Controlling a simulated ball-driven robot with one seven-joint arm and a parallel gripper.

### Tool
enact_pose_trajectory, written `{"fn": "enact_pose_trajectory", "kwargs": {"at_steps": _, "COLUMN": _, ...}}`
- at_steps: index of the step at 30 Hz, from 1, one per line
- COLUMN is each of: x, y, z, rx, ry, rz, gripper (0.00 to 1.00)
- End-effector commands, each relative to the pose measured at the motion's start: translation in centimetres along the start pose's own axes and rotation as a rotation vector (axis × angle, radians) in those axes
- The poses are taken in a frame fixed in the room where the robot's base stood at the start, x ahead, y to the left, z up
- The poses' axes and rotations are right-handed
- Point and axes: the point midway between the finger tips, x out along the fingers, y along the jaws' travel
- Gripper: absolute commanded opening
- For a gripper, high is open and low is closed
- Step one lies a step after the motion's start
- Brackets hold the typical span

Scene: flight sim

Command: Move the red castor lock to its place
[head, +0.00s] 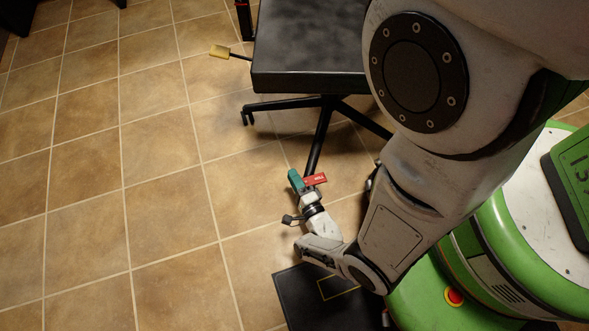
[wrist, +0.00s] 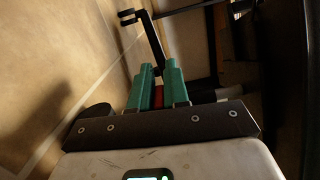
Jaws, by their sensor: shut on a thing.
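The red castor lock (head: 316,180) is a small red tag with pale lettering. It sticks out to the right of the teal fingers of my gripper (head: 300,181) in the head view. In the wrist view my gripper (wrist: 158,88) is shut on the lock, and a sliver of red (wrist: 158,97) shows between the teal fingers. The fingers hide the rest of it. The gripper is low, beside a leg of the black chair base (head: 318,140). I cannot tell whether the lock touches the leg or the floor.
A black panel with a yellow outlined rectangle (head: 300,300) lies below my arm, at the bottom. The tiled floor (head: 120,180) on the left is clear.

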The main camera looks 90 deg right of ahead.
Motion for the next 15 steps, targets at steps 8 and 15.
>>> {"fn": "enact_pose_trajectory", "kwargs": {"at_steps": 8, "x": 0.0, "y": 0.7, "z": 0.0, "rx": -0.125, "ry": -0.004, "rz": 0.018, "gripper": 0.0}}
{"fn": "enact_pose_trajectory", "kwargs": {"at_steps": 15, "x": -0.1, "y": 1.4, "z": -0.1, "rx": -0.283, "ry": -0.001, "rz": 0.039, "gripper": 0.0}}
